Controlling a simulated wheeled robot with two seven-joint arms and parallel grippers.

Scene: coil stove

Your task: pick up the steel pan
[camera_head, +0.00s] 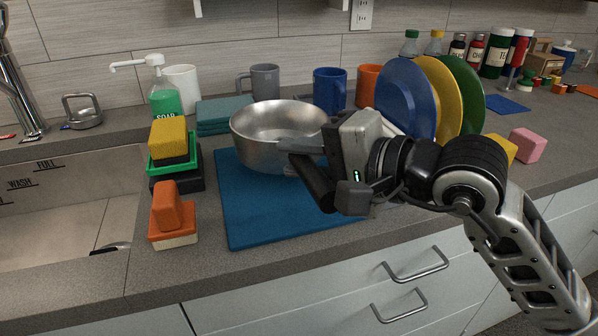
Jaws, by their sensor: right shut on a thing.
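The steel pan (262,136) is a round silver pan over the back part of a blue mat (258,215) on the counter. I cannot tell whether it touches the mat or hangs just above it. My right gripper (288,155) comes in from the right and is shut on the pan at its right side. The gripper hides the pan's right side, and any handle there is hidden too. My left gripper is not in view.
Sponges (168,138) and a soap bottle (164,95) stand left of the mat, beside the sink (75,215). Mugs (329,90) stand behind the pan. Upright plates (405,95) stand close behind my right gripper. The mat's front is clear.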

